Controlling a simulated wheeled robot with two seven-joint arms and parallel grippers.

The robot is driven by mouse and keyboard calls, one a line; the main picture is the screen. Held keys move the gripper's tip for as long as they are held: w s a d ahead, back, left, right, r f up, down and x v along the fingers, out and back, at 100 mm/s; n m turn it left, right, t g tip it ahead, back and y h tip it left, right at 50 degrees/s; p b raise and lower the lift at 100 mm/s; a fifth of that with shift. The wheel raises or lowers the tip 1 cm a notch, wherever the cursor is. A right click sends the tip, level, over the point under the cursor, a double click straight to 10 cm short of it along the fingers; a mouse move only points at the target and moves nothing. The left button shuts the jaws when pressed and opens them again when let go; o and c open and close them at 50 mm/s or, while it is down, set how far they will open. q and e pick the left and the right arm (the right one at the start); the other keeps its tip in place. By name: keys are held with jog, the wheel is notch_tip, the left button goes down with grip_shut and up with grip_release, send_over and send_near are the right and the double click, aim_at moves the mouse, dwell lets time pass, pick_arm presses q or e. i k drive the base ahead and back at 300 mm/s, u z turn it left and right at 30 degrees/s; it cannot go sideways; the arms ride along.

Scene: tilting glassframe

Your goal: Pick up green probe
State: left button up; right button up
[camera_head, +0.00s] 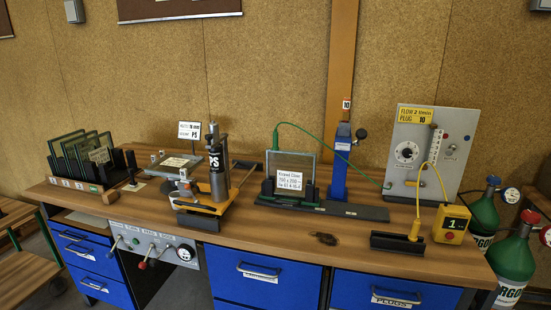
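A slim green probe (275,141) stands upright at the left edge of a framed glass plate (291,171), near the middle of the bench. A thin green cable runs from its top over the plate and down to the right, past a blue post (340,165). The probe's lower part is hard to make out against the plate and its dark holder. Neither of my grippers shows in this view.
The wooden bench (270,229) holds a rack of glass plates (85,160) at left, a black and orange press (217,170), and a yellow probe (415,229) in a black block at right. Green gas cylinders (513,258) stand at far right. The front middle is mostly clear.

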aim_at(274, 147)
jog(key=z, duration=0.9)
jog(key=k, duration=0.15)
jog(key=u, duration=2.15)
jog(key=i, duration=1.05)
jog(key=z, duration=0.5)
jog(key=i, duration=0.8)
jog(key=z, duration=0.8)
